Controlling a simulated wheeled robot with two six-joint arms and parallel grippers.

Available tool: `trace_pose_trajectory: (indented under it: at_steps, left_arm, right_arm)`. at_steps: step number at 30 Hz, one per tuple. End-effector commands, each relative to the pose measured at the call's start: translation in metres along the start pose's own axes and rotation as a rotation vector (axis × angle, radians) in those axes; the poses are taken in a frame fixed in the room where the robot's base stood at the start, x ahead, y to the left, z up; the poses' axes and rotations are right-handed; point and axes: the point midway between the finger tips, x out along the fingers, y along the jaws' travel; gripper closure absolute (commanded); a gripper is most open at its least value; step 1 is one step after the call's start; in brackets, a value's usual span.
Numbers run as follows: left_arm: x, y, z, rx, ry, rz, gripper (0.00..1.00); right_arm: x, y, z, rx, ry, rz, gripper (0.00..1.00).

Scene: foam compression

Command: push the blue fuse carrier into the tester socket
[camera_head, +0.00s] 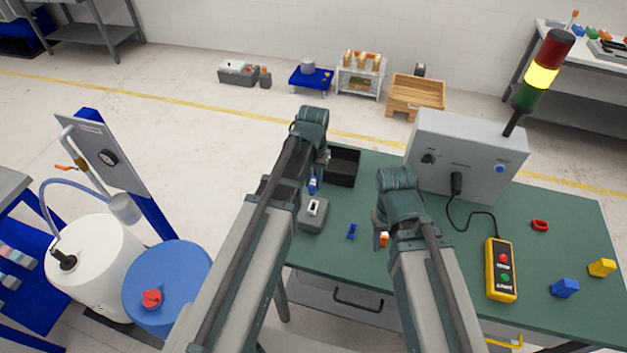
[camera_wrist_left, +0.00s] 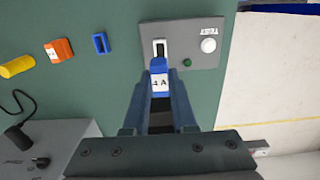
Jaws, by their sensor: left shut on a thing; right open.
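The blue fuse carrier (camera_wrist_left: 160,78), labelled "4 A", is held between the fingers of my left gripper (camera_wrist_left: 159,100), which is shut on it. In the head view the carrier (camera_head: 313,185) shows just behind the grey tester (camera_head: 311,222). The white-framed tester socket (camera_wrist_left: 160,46) lies just ahead of the carrier's tip in the left wrist view. I cannot tell the height gap between them. The tester also has a white round button and a small green light. My right gripper (camera_head: 388,226) is open, its fingers mostly hidden under its wrist.
A small blue piece (camera_head: 352,231) and an orange piece (camera_head: 384,240) lie right of the tester. A yellow piece (camera_wrist_left: 16,66) shows in the left wrist view. A black tray (camera_head: 343,167), grey console (camera_head: 465,155) and yellow pendant (camera_head: 501,270) stand on the green table.

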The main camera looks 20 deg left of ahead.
Motion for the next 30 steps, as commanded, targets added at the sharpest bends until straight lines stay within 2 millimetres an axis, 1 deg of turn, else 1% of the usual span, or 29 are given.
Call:
trace_pose_trajectory:
  at_steps: [18, 23, 30]
  left_arm:
    - [0.053, 0.000, 0.000, 0.000, 0.000, 0.000, 1.00]
    - [0.059, 0.000, 0.000, 0.000, 0.000, 0.000, 1.00]
    - [0.058, 0.000, 0.000, 0.000, 0.000, 0.000, 1.00]
  right_arm:
    - [0.052, -0.005, -0.003, -0.011, 0.000, 0.002, 0.50]
    - [0.058, -0.005, -0.003, -0.012, 0.000, 0.002, 0.50]
    - [0.058, -0.005, -0.003, -0.012, 0.000, 0.002, 0.50]
